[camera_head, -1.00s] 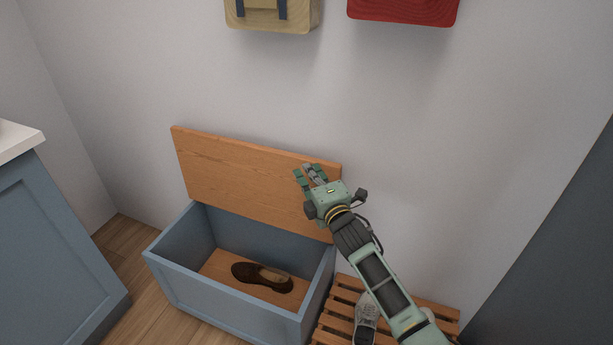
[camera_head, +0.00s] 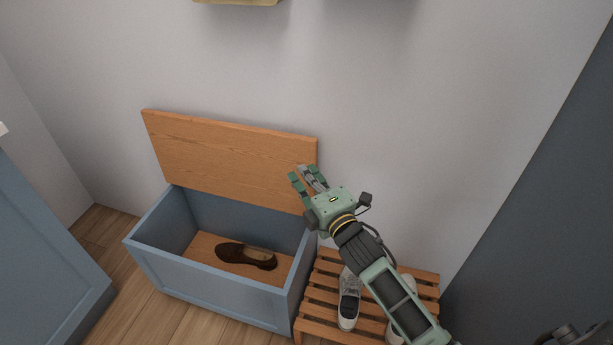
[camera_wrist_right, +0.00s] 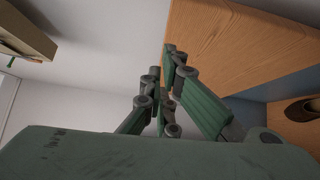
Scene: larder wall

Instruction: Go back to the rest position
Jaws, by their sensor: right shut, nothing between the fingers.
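My right gripper (camera_head: 307,178) is shut and empty. It is in front of the right end of the raised wooden lid (camera_head: 225,150) in the head view. In the right wrist view its green fingers (camera_wrist_right: 168,75) show close to the edge of the lid (camera_wrist_right: 240,45). My left gripper is not in view.
A blue chest (camera_head: 205,290) stands open against the wall with a brown shoe (camera_head: 246,257) inside. A slatted wooden rack (camera_head: 318,297) with white-grey shoes (camera_head: 348,300) stands to its right. A blue cabinet (camera_head: 45,265) is at left, a dark panel (camera_head: 540,200) at right.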

